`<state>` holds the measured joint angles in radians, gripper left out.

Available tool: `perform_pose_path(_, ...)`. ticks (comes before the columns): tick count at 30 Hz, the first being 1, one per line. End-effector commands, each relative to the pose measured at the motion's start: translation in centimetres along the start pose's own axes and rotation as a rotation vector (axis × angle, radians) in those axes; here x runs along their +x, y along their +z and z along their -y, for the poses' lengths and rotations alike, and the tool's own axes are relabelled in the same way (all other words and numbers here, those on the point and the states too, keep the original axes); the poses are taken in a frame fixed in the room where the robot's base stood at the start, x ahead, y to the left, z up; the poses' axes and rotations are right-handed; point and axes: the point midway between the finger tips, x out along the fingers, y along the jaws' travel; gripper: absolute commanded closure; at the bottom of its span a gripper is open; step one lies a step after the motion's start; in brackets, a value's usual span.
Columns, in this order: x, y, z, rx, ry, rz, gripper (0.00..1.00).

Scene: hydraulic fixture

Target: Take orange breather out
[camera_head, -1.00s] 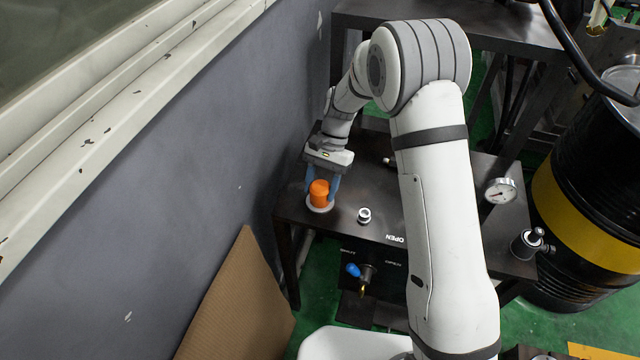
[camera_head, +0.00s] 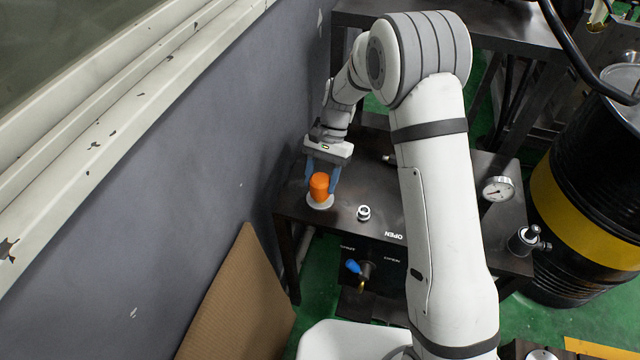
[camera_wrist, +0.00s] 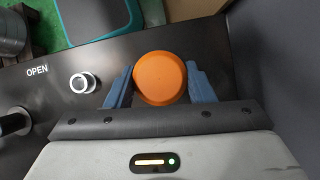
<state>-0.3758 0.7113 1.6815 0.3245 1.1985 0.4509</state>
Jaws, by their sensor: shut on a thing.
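The orange breather (camera_head: 319,186) is an upright orange cylinder at the left end of the dark fixture top, above a pale round ring (camera_head: 320,202). My gripper (camera_head: 322,182) comes from above and behind, its blue fingers shut on the two sides of the breather. In the wrist view the breather (camera_wrist: 160,78) shows as a round orange cap between the blue fingers (camera_wrist: 160,85). Its lower end and the ring's opening are hidden, so I cannot tell whether it is clear of the ring.
A small white-rimmed port (camera_head: 363,212) is right of the breather. A blue-handled valve (camera_head: 354,267) sits on the front face. A gauge (camera_head: 498,189) and a black fitting (camera_head: 527,240) stand at the right. A grey wall (camera_head: 215,165) is close on the left.

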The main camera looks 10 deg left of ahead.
Motion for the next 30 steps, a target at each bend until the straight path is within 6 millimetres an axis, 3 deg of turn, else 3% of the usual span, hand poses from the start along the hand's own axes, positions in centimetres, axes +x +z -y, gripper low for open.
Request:
perform_pose_path(17,-2.7,1.5,0.0,0.000,0.000,-0.001,0.75)
perform_pose_path(30,-2.7,1.6,0.1,-0.001,0.001,0.000,0.75)
